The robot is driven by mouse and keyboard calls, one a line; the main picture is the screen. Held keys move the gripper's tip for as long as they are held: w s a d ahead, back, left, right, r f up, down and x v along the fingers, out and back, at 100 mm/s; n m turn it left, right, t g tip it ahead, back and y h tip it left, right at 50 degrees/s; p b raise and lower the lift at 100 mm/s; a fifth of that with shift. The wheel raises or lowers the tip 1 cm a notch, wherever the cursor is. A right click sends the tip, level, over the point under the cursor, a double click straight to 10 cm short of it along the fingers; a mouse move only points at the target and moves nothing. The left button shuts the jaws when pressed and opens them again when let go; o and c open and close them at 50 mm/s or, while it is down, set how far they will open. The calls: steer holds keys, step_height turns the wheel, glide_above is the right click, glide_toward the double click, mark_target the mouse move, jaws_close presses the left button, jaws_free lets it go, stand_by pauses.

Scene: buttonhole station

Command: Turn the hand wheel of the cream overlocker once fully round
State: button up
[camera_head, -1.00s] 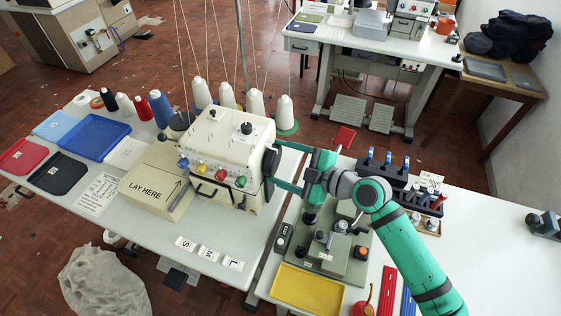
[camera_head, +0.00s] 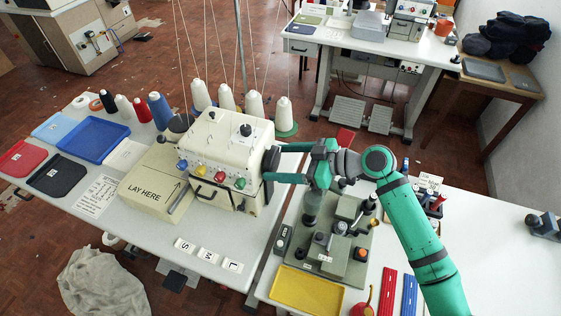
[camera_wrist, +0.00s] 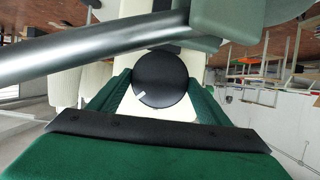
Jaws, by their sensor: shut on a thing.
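The cream overlocker (camera_head: 225,138) stands on the left table with several coloured dials on its front. Its black hand wheel (camera_head: 270,160) is on the right side, partly covered by my fingers. My gripper (camera_head: 273,163) reaches in from the right, its green fingers shut on opposite sides of the wheel. In the wrist view the round black hand wheel (camera_wrist: 161,79) lies between the green fingers, with a short white mark near its lower left. The cream body shows behind it.
Thread cones (camera_head: 227,97) with upright threads stand behind the overlocker. A grey-green machine (camera_head: 330,235) with knobs sits below my arm on the right table. A yellow tray (camera_head: 307,290) lies in front of it.

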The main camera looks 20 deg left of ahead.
steer(key=shift+m+g, duration=0.5)
steer(key=shift+m, duration=0.2)
steer(key=o, duration=1)
steer(key=shift+o, duration=0.2)
steer(key=shift+w, duration=0.1)
steer(key=v, duration=1)
steer(key=shift+d, duration=0.4)
steer(key=shift+r, duration=0.15)
